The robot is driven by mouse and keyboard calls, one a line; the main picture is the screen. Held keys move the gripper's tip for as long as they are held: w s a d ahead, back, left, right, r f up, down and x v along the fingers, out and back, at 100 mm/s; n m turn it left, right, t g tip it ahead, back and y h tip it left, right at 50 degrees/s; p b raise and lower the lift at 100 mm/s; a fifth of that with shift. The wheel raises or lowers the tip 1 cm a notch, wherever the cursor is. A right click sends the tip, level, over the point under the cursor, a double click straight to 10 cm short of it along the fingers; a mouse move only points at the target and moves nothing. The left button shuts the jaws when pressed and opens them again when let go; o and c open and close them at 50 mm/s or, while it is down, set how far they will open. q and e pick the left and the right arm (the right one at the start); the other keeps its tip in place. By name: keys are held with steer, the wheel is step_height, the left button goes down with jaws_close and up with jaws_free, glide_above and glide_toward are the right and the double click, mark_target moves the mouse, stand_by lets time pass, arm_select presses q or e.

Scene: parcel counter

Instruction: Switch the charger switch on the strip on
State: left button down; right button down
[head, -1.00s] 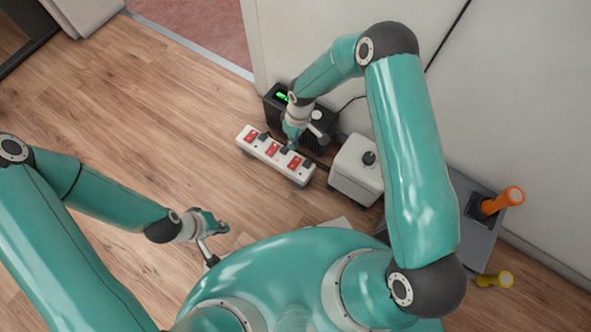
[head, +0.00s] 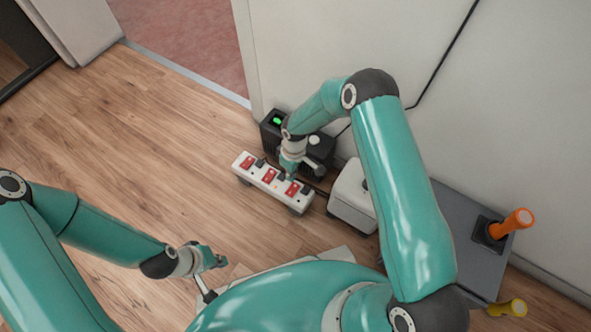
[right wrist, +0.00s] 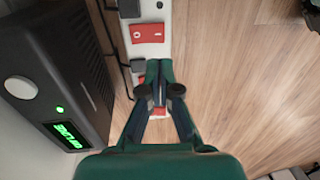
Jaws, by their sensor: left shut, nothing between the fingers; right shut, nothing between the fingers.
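The white power strip (head: 245,177) lies on the floor with three red rocker switches: a left one (head: 247,162), a middle one (head: 269,175) and a right one (head: 292,189). Black plugs sit beside them. Which switch is the charger's cannot be read. My right gripper (head: 290,178) is shut and empty, pointing down over the strip near the right switch; contact cannot be told. In the right wrist view, one red switch (right wrist: 147,33) marked O and I is clear beyond the fingers (right wrist: 159,65); another is mostly hidden behind them. My left gripper (head: 220,260) is shut and empty, away from the strip.
A black box (head: 272,132) with a lit green display stands behind the strip against the wall. A white box (head: 350,203) stands to the right. A grey unit (head: 462,240) carries an orange handle (head: 517,220); a yellow handle (head: 510,308) is nearby. The wooden floor at left is clear.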

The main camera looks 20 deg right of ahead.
steer(key=f+b, duration=0.1)
steer(key=f, duration=0.2)
steer(key=f+b, duration=0.1)
steer(key=f, duration=0.2)
steer(key=a+f+b, duration=0.1)
steer(key=f, duration=0.2)
steer(key=shift+s+f, duration=0.1)
steer(key=shift+s, duration=0.25)
steer(key=shift+d+f, duration=0.1)
steer(key=shift+d, duration=0.1)
